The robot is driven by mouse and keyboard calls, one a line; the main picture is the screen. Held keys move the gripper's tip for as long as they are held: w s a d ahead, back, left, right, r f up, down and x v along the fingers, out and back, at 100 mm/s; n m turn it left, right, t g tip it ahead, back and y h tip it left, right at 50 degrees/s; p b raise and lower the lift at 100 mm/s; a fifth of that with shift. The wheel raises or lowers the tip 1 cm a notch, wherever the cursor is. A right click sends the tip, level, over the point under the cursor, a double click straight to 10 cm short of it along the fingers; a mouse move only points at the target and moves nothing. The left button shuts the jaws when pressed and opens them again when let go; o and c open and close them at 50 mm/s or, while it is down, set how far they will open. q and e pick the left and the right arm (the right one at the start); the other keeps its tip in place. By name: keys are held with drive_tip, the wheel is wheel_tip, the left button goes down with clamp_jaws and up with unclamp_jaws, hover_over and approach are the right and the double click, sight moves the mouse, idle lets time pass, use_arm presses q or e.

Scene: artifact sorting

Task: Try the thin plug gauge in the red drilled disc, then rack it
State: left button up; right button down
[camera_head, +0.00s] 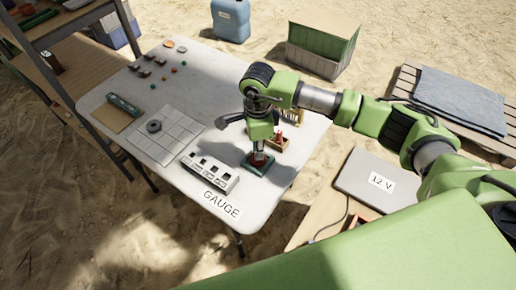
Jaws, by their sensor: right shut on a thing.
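My right gripper (259,153) points down over the red disc (257,163), which lies on a dark green pad near the front of the white table. The gripper is shut on what appears to be the thin plug gauge, mostly hidden by the fingers. I cannot tell whether its tip is inside the disc's hole. A pale rack (210,174) with several dark openings and small labels stands just left of the disc, behind the word GAUGE on the table. My left gripper is not in view.
A small wooden box (273,145) with a red piece stands close behind the right gripper. A gridded white mat (168,134) holds a grey ring (154,126). A green device (124,104) and several small pieces lie farther left. The table's back right is partly clear.

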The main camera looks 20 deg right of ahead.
idle(0.3)
drive_tip(key=shift+r+p, duration=1.35)
drive_tip(key=shift+r, duration=1.15)
